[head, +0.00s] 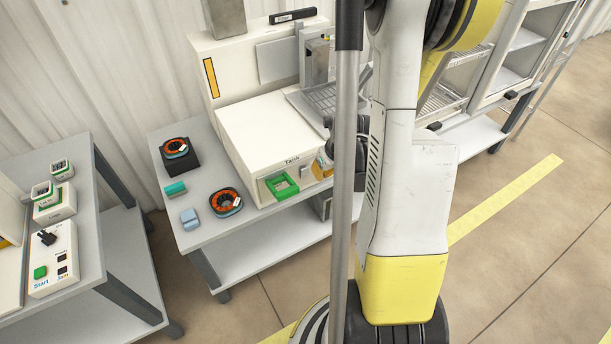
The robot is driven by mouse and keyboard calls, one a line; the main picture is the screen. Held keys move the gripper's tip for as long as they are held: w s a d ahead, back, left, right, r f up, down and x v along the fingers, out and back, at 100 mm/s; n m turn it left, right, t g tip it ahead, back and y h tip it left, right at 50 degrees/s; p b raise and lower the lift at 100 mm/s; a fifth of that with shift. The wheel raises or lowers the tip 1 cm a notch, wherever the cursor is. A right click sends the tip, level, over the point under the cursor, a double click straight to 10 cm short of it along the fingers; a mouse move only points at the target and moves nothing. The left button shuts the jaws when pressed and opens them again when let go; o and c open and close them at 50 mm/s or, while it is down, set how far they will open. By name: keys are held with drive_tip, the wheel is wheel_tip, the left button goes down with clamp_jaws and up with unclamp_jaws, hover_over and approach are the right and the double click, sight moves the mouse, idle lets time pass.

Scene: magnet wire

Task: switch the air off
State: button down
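No label reading "air" is legible. A white control box (52,262) at the left has a black lever or knob (46,238), a green button (40,272) above the word "Start", and small dark squares, one near the word "Jam". A white machine (270,130) on the middle table bears the word "Tank", with a green square frame (282,186) at its front. Dark parts that look like my gripper (325,157) show at the tank's right front corner. My pole and arm mostly hide them, so I cannot tell their opening or whether they touch anything.
On the middle table (203,238) lie an orange-and-black ring (226,201), a similar ring (175,147) on a black block, a teal block (175,189) and a light blue block (189,218). A gap separates this table from the left one. Open shelves (510,55) stand at the right.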

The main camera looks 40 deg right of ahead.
sight(304, 172)
drive_tip(key=w+f+b, duration=0.1)
drive_tip(key=w+f, duration=0.1)
drive_tip(key=f, duration=0.1)
drive_tip(key=w+d+f+b, duration=0.1)
drive_tip(key=w+f+b, duration=0.1)
drive_tip(key=w, duration=0.1)
drive_tip(key=w+f+b, duration=0.1)
drive_tip(key=w+f, duration=0.1)
drive_tip(key=f, duration=0.1)
drive_tip(key=shift+w+d+f+b, duration=0.25)
drive_tip(key=shift+d+f+b, duration=0.1)
drive_tip(key=shift+b, duration=0.05)
